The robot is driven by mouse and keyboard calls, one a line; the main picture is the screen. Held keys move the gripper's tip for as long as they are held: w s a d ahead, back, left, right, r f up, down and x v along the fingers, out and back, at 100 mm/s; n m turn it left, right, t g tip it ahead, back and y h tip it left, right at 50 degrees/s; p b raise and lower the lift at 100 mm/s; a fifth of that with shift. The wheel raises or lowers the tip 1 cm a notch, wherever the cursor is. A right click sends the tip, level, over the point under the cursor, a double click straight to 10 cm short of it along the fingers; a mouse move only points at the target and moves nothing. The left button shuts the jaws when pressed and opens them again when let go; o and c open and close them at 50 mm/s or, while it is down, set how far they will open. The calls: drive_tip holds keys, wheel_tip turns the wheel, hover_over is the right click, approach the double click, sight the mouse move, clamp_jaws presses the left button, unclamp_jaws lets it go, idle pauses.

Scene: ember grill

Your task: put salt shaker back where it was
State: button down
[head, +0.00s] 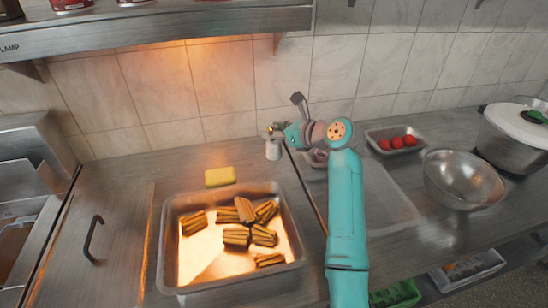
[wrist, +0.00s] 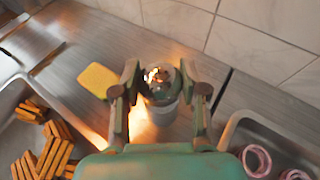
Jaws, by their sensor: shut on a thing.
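The salt shaker (wrist: 160,100) has a shiny metal top and a pale, see-through body. In the wrist view it sits between the two fingers of my gripper (wrist: 158,88), which is shut on it. In the head view the shaker (head: 273,150) is near the back wall, behind the tray of grilled pieces, with my gripper (head: 275,133) at its top. It appears upright. I cannot tell whether its base touches the counter.
A yellow sponge (wrist: 98,80) lies left of the shaker. A metal tray (head: 170,245) holds several striped grilled pieces. Right of the shaker is a pan with pink rings (wrist: 257,160). Further right are a tray of red tomatoes (head: 397,142), a steel bowl (head: 463,180) and a lidded pot (head: 515,140).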

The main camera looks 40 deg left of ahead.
sight(280, 149)
wheel_tip(280, 149, up, 3)
drive_tip(key=shift+r, duration=0.1)
drive_tip(key=shift+f, duration=4.7)
drive_tip(key=shift+f, duration=0.1)
drive_tip(key=c, duration=0.6)
unclamp_jaws()
drive_tip(key=shift+f, duration=0.1)
drive_tip(key=v, duration=1.2)
drive_tip(key=shift+s+r, duration=0.1)
drive_tip(key=shift+r, duration=0.15)
